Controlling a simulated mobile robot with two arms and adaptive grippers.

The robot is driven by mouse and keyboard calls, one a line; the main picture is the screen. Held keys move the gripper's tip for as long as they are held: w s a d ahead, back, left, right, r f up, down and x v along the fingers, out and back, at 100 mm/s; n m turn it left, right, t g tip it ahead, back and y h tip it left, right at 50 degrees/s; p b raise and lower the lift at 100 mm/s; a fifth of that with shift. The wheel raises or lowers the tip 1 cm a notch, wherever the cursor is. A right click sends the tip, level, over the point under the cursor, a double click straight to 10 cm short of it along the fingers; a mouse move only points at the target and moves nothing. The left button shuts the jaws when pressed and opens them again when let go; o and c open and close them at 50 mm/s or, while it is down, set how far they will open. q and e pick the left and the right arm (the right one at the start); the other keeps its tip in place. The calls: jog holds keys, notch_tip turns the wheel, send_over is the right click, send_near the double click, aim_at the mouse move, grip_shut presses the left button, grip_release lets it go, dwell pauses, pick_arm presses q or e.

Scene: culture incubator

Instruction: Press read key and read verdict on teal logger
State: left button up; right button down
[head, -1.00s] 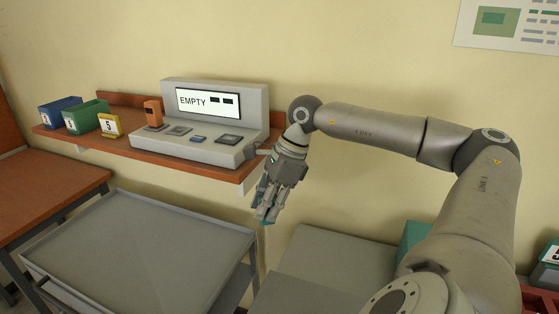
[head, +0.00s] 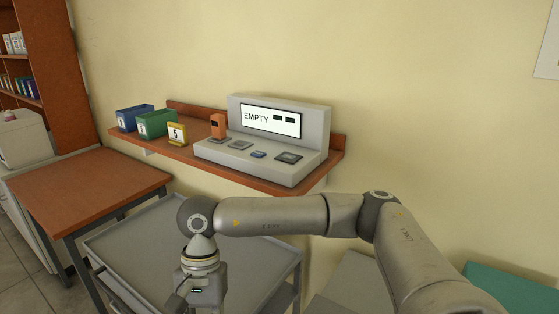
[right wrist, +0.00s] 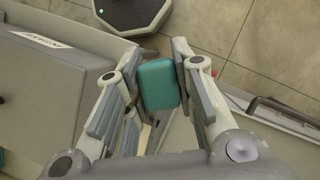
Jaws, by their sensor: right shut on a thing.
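The teal logger (right wrist: 159,85) is between the fingers of my right gripper (right wrist: 158,82) in the right wrist view, and the gripper is shut on it. In the head view only the wrist of that arm shows at the bottom edge; fingers and logger are out of frame. The grey reader console (head: 280,165) stands on the wall shelf, its screen (head: 270,121) showing "EMPTY" and two dark blocks. Its sloped front has a blue key (head: 258,155) and dark pads (head: 288,158). An orange device (head: 218,127) stands at its left end. My left gripper is not in view.
Below is a grey cart (head: 150,238) with a bare top. A brown table (head: 90,190) stands left.

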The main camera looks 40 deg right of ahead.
jog(key=s+a+n+g+h, duration=0.1)
jog(key=s+a+n+h, duration=0.2)
jog(key=a+n, duration=0.4)
jog(key=shift+s+f+n, duration=0.35)
jog(key=shift+f+n, duration=0.05)
jog(key=shift+n, duration=0.3)
